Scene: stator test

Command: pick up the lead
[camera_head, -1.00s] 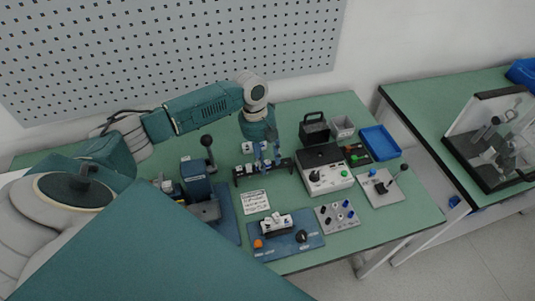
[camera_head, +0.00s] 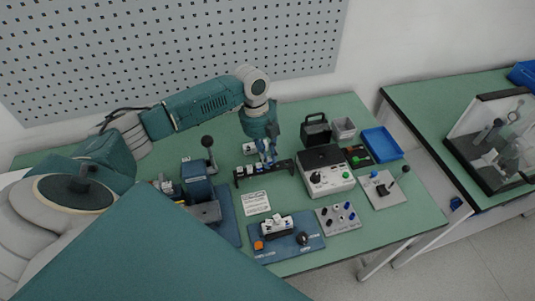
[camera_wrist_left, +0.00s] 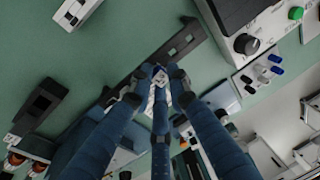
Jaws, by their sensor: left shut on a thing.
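My left gripper (camera_head: 267,160) is at the long black rack (camera_head: 246,179) in the middle of the bench. In the left wrist view the gripper (camera_wrist_left: 162,82) has its blue fingers closed on a small white and silver piece (camera_wrist_left: 158,93), which looks like the lead. The fingers hide most of it. The rack (camera_wrist_left: 195,32) runs diagonally behind the fingertips. I cannot tell whether the held piece still touches the rack. Other small white pieces (camera_head: 240,172) sit along the rack. My right gripper is not in view.
Right of the rack stands a grey-and-black meter box (camera_head: 328,181) with a knob. A lever press (camera_head: 198,185) stands to the left. A blue tray (camera_head: 382,143) is at the right, and a blue fixture board (camera_head: 275,250) is in front. A white label card (camera_head: 256,203) lies before the rack.

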